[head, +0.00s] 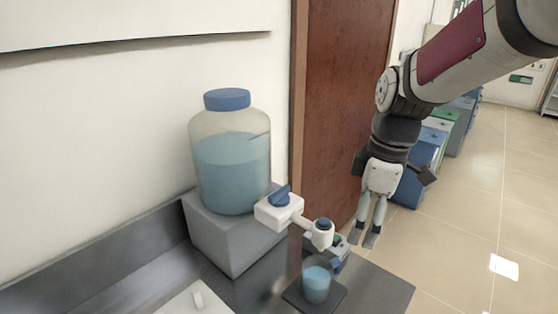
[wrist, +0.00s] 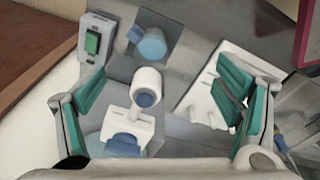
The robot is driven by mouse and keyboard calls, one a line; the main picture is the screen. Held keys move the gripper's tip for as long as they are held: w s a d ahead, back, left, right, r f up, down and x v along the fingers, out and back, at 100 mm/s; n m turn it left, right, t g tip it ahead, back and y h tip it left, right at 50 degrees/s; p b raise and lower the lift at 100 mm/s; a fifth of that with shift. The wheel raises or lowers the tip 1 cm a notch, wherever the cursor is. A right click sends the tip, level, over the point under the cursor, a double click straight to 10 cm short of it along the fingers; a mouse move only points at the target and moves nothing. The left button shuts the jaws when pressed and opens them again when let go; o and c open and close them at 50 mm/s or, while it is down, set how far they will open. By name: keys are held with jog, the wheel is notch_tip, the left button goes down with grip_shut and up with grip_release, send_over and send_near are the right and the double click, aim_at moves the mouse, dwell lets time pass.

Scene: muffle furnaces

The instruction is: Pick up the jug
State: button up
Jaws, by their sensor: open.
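The jug (head: 317,283) is a small clear vessel with blue liquid. It stands upright on a small dark plate under the white spout, near the bench's front edge. In the wrist view the jug (wrist: 152,45) appears from above, with a blue handle-like part on its left. My gripper (head: 371,238) is open and empty, pointing down. In the head view it hangs above and to the right of the jug, apart from it. In the wrist view its green-padded fingers (wrist: 165,82) stand wide apart, with the spout between them and the jug farther up.
A large blue-capped bottle (head: 232,160) stands on a grey block (head: 235,235). Its white tap and spout (head: 322,234) overhang the jug. A device with a green button (wrist: 92,42) sits near the jug. A white rack (wrist: 205,105) lies on the bench. A brown door (head: 340,110) is behind.

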aim_at(321, 277)
jog(key=w+f+n+y, duration=0.1)
jog(key=w+f+n, duration=0.1)
jog(key=f+n, duration=0.1)
jog(key=w+f+n+g+y, duration=0.1)
jog(key=w+f+n, duration=0.2)
jog(key=f, duration=0.2)
jog(key=w+f+n+g+y, duration=0.1)
jog(key=w+f+n, duration=0.2)
jog(key=f, duration=0.2)
jog(key=p+x, duration=0.1)
jog(key=x, duration=0.3)
jog(key=p+x, duration=0.1)
jog(key=x, duration=0.8)
jog(key=shift+s+a+f+p, duration=0.1)
jog(key=shift+s+f+p, duration=0.15)
jog(key=shift+s+p, duration=0.15)
jog(key=c, duration=1.6)
